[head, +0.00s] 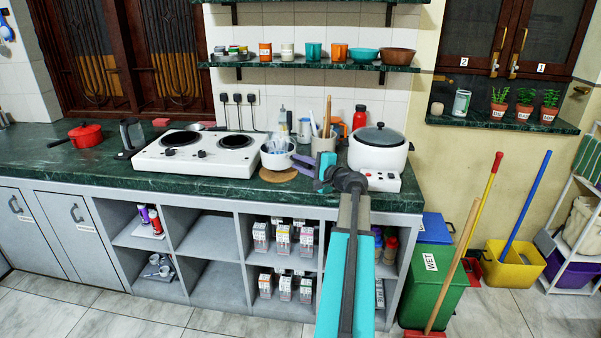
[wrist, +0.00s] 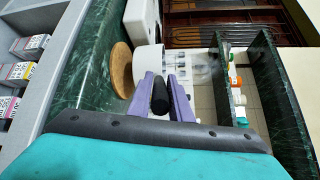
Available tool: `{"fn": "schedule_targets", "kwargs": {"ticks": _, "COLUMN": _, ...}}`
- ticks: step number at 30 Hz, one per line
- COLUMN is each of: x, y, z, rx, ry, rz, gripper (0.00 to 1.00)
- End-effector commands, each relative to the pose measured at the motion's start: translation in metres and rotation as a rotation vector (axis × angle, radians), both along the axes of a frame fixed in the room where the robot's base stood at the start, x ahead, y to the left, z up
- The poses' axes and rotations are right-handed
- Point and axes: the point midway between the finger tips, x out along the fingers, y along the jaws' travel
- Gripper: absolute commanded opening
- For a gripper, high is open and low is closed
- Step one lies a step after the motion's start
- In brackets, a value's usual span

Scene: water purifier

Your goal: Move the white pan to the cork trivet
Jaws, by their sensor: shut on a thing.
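The white pan (head: 273,161) is at the back counter, just right of the white hob. The round cork trivet (head: 279,177) shows directly beneath it. In the wrist view, which is turned sideways, the pan (wrist: 147,60) is right beside the trivet's (wrist: 121,70) upper face. I cannot tell whether they touch. My gripper (head: 304,163) reaches in from the right, its purple fingers shut on the pan's black handle. In the wrist view the fingers (wrist: 164,88) lie on both sides of that handle (wrist: 160,98). Part of the trivet is hidden by the pan.
The white two-plate hob (head: 196,154) stands close on the left. A white rice cooker (head: 379,152) stands to the right, near my arm. A utensil holder (head: 324,145) and bottles stand behind. A red pan (head: 85,134) sits far left. A green shelf (head: 320,66) hangs above.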

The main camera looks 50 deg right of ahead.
Motion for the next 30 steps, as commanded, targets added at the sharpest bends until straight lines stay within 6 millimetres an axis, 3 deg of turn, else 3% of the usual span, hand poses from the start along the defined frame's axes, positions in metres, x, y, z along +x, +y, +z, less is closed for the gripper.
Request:
{"fn": "schedule_targets", "kwargs": {"ticks": 6, "x": 0.0, "y": 0.0, "z": -0.002, "rx": 0.001, "ry": -0.003, "rz": 0.0, "gripper": 0.0}}
{"fn": "schedule_targets", "kwargs": {"ticks": 18, "x": 0.0, "y": 0.0, "z": -0.033, "rx": 0.002, "ry": -0.003, "rz": 0.0, "gripper": 0.0}}
{"fn": "schedule_targets", "kwargs": {"ticks": 30, "x": 0.0, "y": 0.0, "z": -0.036, "rx": 0.001, "ry": -0.003, "rz": 0.0, "gripper": 0.0}}
